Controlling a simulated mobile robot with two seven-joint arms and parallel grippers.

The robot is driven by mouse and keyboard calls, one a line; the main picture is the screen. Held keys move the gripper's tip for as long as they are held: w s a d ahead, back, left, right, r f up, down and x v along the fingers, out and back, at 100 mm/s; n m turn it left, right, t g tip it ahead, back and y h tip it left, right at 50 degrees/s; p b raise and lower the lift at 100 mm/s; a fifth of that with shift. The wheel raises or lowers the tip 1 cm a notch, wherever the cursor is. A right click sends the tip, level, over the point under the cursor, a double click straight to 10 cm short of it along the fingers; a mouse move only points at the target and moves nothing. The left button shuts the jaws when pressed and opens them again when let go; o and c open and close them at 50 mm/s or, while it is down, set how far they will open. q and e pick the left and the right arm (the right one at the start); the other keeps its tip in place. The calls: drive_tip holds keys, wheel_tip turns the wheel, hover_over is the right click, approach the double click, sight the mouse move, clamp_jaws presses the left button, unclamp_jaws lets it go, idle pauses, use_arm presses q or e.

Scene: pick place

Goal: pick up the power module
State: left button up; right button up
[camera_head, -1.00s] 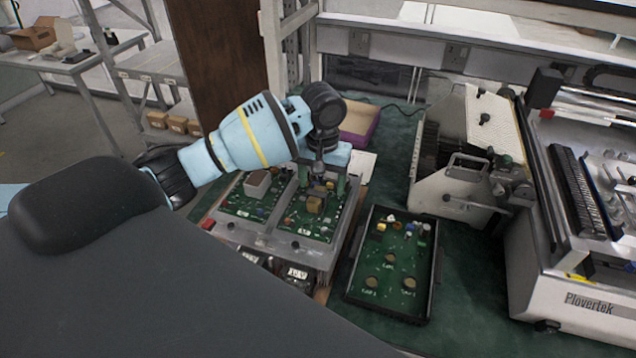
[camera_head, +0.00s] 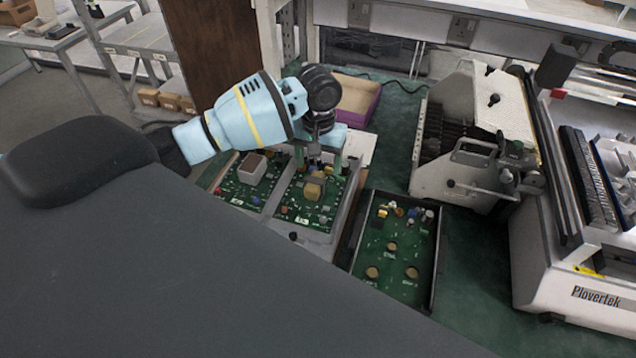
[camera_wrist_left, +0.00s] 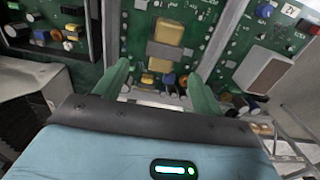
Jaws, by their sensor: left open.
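A tan block with a grey band across it, which I take to be the power module (camera_head: 314,188), sits on a green circuit board. In the left wrist view the tan block (camera_wrist_left: 171,33) lies ahead of the fingertips, roughly in line with the gap between them. My left gripper (camera_head: 318,166) is over the far part of that board, its green fingers pointing down. In the left wrist view my left gripper (camera_wrist_left: 158,72) is open, with nothing held between its fingers. My right gripper is not in view.
A second board to the left carries a pale box (camera_head: 252,168). A black-rimmed tray (camera_head: 437,262) holding another green board stands to the right. A purple-sided box (camera_head: 372,105) is behind the gripper. Large machines (camera_head: 590,300) fill the right side.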

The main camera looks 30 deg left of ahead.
sight(317, 174)
use_arm(q)
wheel_tip(317, 174, down, 5)
drive_tip(key=shift+s, duration=0.15)
clamp_jaws()
drive_tip(key=shift+r, duration=0.15)
idle(0.5)
